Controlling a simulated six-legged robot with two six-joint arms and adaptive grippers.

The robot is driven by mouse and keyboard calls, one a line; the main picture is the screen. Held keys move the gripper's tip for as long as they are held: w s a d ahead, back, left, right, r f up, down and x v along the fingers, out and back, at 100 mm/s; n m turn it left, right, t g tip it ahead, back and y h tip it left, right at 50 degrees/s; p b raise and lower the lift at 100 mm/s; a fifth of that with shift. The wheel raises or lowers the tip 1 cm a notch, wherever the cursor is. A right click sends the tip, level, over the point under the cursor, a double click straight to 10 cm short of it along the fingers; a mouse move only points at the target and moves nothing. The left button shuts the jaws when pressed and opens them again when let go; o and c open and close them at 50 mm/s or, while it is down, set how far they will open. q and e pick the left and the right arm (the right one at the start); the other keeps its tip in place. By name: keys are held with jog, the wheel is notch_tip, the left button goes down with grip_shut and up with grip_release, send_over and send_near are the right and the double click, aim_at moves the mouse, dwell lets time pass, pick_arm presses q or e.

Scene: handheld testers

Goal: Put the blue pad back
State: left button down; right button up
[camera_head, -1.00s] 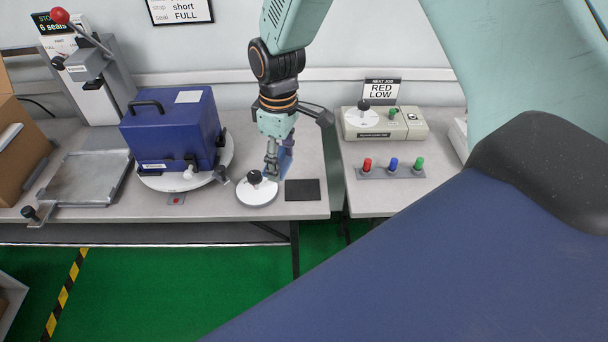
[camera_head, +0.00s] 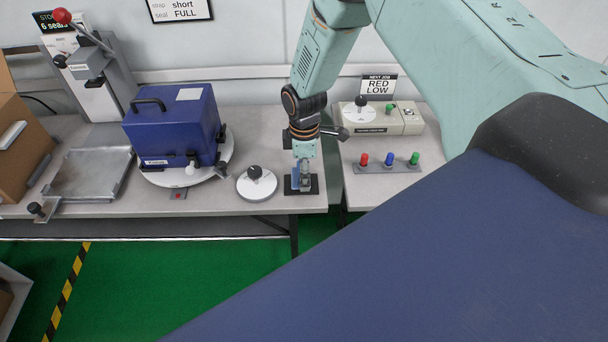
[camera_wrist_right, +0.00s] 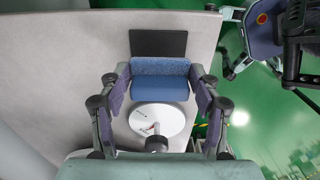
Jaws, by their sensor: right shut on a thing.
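The blue pad (camera_head: 295,184) is held between the fingers of my right gripper (camera_head: 303,184). In the right wrist view the pad (camera_wrist_right: 160,80) spans the space between the two fingers, with a textured upper part and a smooth lower part. A black square mat (camera_head: 314,185) lies at the table's front edge. In the head view the gripper and pad overlap this mat; in the wrist view the mat (camera_wrist_right: 158,42) shows just past the pad. I cannot tell whether the pad touches it. My left gripper is not in view.
A white disc with a black knob (camera_head: 257,188) sits left of the mat. A blue box (camera_head: 170,130) stands on a round turntable farther left. Red, blue and green pegs (camera_head: 389,160) stand in a strip on the right table, past a gap between the tables.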

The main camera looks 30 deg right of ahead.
jog(key=shift+f, duration=0.7)
jog(key=shift+w+d+f, duration=0.2)
jog(key=shift+f, duration=0.05)
jog(key=shift+s+a+f, duration=0.1)
jog(key=shift+s, duration=0.05)
jog(key=o, duration=0.8)
jog(key=shift+a, duration=0.1)
jog(key=o, duration=0.3)
jog(key=shift+f, duration=0.1)
jog(key=shift+r, duration=0.2)
